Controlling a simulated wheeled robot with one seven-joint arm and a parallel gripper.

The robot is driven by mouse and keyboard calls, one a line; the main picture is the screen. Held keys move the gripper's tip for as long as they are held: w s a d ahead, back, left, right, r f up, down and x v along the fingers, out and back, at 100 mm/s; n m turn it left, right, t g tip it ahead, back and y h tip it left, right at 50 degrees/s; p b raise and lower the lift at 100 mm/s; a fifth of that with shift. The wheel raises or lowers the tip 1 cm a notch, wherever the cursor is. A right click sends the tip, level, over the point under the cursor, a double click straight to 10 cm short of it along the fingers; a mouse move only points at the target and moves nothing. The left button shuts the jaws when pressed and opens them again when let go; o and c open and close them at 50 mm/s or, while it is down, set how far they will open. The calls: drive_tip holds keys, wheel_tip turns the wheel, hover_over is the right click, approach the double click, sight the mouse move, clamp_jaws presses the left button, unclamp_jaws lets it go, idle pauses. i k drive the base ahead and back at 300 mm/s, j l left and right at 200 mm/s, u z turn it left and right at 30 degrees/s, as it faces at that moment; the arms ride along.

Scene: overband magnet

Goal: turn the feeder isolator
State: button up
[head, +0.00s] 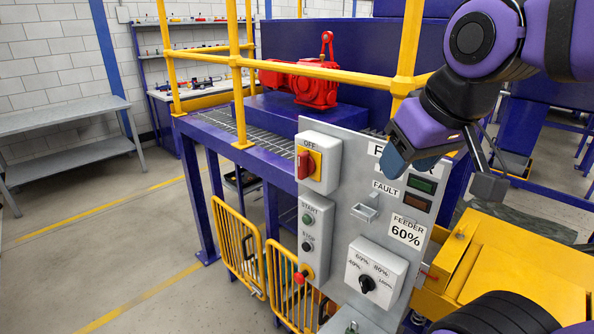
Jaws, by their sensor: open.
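The feeder isolator (309,163) is a red rotary handle on a yellow plate, in a grey box marked OFF at the upper left of the grey control panel (343,212). Its red handle looks upright. My gripper (445,170) is at the upper right, in front of the panel's top right part. Its two fingers are spread apart with nothing between them. It is apart from the isolator, well to its right, and covers part of the panel's top label.
The panel also carries START and STOP buttons (307,232), a red emergency button (300,277), a speed dial (368,284) and a FEEDER 60% display (406,231). Yellow railings (240,75) stand behind. A yellow machine (520,275) fills the lower right. Floor at left is clear.

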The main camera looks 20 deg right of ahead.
sight(306, 166)
drive_tip(key=k+l+z, duration=0.1)
drive_tip(key=k+z, duration=0.15)
drive_tip(key=k, duration=0.4)
drive_tip(key=j+z, duration=0.15)
drive_tip(key=z, duration=1.65)
drive_tip(key=j, duration=0.5)
drive_tip(key=k+j, duration=0.15)
drive_tip(key=j, duration=0.85)
drive_tip(key=k+j+z, duration=0.1)
drive_tip(key=j, duration=0.35)
drive_tip(key=k+j, duration=0.15)
drive_tip(key=j, duration=0.35)
drive_tip(key=k+j, duration=0.1)
drive_tip(key=j, duration=0.9)
drive_tip(key=k+j+z, duration=0.1)
drive_tip(key=j, duration=0.35)
drive_tip(key=k, duration=0.05)
